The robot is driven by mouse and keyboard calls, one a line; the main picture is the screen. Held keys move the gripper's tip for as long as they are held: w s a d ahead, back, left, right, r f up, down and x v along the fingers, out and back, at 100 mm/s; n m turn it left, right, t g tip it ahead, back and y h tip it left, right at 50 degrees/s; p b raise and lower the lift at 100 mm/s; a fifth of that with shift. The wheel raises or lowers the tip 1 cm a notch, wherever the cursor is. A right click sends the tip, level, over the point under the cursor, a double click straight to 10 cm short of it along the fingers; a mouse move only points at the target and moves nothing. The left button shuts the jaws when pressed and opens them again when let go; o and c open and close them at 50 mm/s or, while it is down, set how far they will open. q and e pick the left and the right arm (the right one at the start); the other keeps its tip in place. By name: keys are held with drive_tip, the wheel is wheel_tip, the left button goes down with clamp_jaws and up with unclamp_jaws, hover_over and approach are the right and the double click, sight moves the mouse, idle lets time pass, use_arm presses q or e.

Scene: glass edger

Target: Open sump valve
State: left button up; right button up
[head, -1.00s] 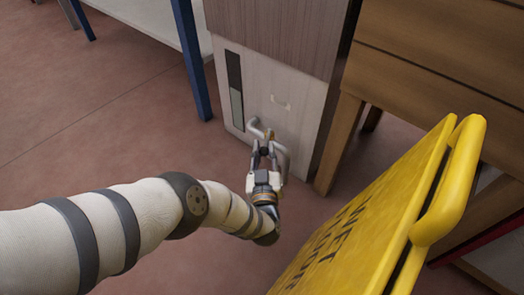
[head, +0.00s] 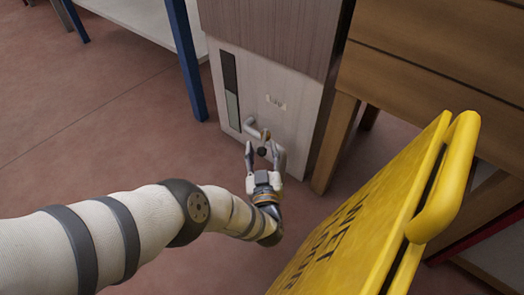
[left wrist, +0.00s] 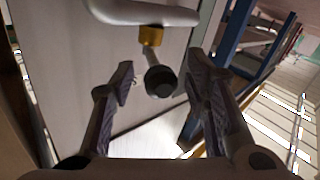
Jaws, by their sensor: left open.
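The sump valve is on a grey pipe (head: 252,127) low on the front of a pale cabinet. It has a brass collar (left wrist: 151,35) and a short stem ending in a dark round knob (left wrist: 160,82). My left gripper (head: 262,147) is open in front of the valve. In the left wrist view, the knob shows between the two spread fingers, with a gap on each side. I cannot tell how deep the knob sits between them. In the head view, the fingers partly hide the lower pipe. My right gripper is not in view.
The pale cabinet (head: 256,75) has a dark vertical strip (head: 231,90) on its front. A yellow wet-floor sign (head: 385,215) stands close on the right. A wooden bench (head: 430,50) is behind it. A blue table leg (head: 186,60) stands at left. The red floor at left is clear.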

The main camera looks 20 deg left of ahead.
use_arm(q)
drive_tip(key=v, duration=0.7)
drive_tip(key=shift+s, duration=0.25)
drive_tip(key=shift+d, duration=0.1)
idle(0.4)
